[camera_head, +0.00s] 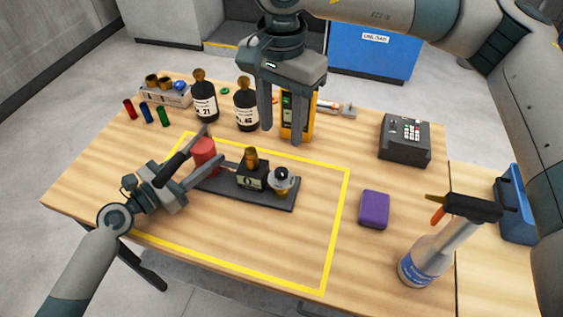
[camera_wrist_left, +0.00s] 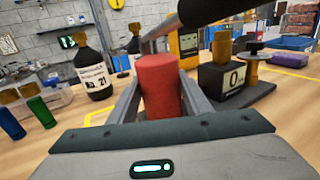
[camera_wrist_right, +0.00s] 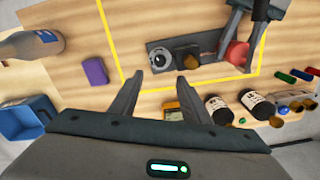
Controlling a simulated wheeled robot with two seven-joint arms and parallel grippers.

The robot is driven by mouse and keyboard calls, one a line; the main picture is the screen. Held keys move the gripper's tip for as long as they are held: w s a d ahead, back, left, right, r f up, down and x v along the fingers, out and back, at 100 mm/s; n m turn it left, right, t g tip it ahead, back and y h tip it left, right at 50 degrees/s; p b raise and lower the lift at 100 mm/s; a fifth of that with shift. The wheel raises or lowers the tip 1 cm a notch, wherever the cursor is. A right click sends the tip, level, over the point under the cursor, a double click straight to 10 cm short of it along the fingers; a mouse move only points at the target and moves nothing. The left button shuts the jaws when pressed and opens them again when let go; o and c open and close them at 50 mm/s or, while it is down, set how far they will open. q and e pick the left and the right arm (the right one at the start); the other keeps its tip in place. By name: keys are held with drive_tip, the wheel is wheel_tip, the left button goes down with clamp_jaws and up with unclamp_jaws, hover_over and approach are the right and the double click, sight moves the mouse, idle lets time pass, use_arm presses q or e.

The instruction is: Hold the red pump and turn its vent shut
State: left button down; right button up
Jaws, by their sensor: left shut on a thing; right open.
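The red pump (camera_head: 204,156) is a red cylinder at the left end of a dark base plate (camera_head: 272,201); it stands upright in the left wrist view (camera_wrist_left: 160,84). My left gripper (camera_head: 211,150) is shut on its sides. On the same plate are a black block (camera_head: 252,181) with a "0" label and brass top, and a round pale fitting (camera_head: 281,184) with a dark centre. I cannot tell which part is the vent. My right gripper (camera_head: 282,135) is open and empty, in the air behind the plate; its fingers point toward the plate in the right wrist view (camera_wrist_right: 163,74).
Two dark bottles (camera_head: 204,103) (camera_head: 246,109) and a yellow device (camera_head: 304,127) stand behind the plate. A purple block (camera_head: 374,209), a spray bottle (camera_head: 425,262) and a keypad box (camera_head: 405,139) are to the right. Free tabletop lies inside the yellow outline in front of the plate.

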sight(281, 171)
wheel_tip(281, 171, down, 12)
drive_tip(key=shift+r, duration=0.15)
idle(0.5)
drive_tip(key=c, duration=1.1)
